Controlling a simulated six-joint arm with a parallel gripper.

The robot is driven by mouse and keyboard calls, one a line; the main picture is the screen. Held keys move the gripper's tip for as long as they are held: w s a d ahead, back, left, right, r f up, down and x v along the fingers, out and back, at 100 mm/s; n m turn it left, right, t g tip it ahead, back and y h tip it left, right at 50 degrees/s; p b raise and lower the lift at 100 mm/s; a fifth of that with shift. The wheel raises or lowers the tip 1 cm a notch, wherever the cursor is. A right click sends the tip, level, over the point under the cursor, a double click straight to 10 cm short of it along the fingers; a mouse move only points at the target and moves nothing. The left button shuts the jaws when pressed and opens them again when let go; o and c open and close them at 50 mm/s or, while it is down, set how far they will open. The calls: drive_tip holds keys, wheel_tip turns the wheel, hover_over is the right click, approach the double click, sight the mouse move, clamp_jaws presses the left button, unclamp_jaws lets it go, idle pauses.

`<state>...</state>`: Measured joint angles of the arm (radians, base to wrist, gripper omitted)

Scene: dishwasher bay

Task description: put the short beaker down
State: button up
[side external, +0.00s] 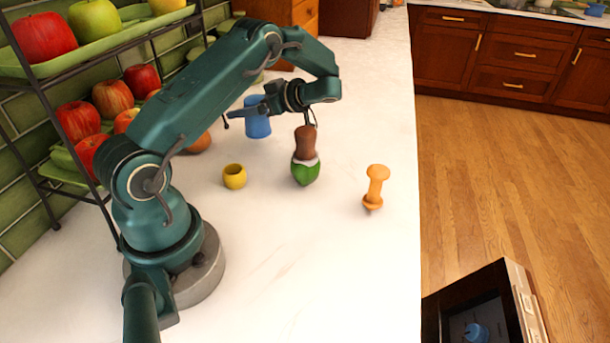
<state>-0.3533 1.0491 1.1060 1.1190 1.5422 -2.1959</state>
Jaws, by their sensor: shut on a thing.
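The short beaker (258,126) appears to be the blue cup at the upper middle of the side external view. It looks upright. My gripper (250,110) is at its upper part, with the jaws pointing left and shut on it. The gripper hides part of its rim. I cannot tell whether its base touches the white counter (330,260) or is slightly above it.
A small yellow cup (234,177), a brown and green object (305,160) and an orange dumbbell-shaped object (375,187) stand nearby. A rack (60,75) of fruit is at the left. The front counter is clear. An open appliance (490,310) is lower right.

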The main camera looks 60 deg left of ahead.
sight(248, 121)
drive_tip(key=shift+f, duration=1.8)
drive_tip(key=shift+f, duration=0.15)
drive_tip(key=o, duration=1.3)
drive_tip(key=v, duration=0.7)
drive_tip(key=shift+w+d+r, duration=0.15)
drive_tip(key=shift+d+r, duration=0.05)
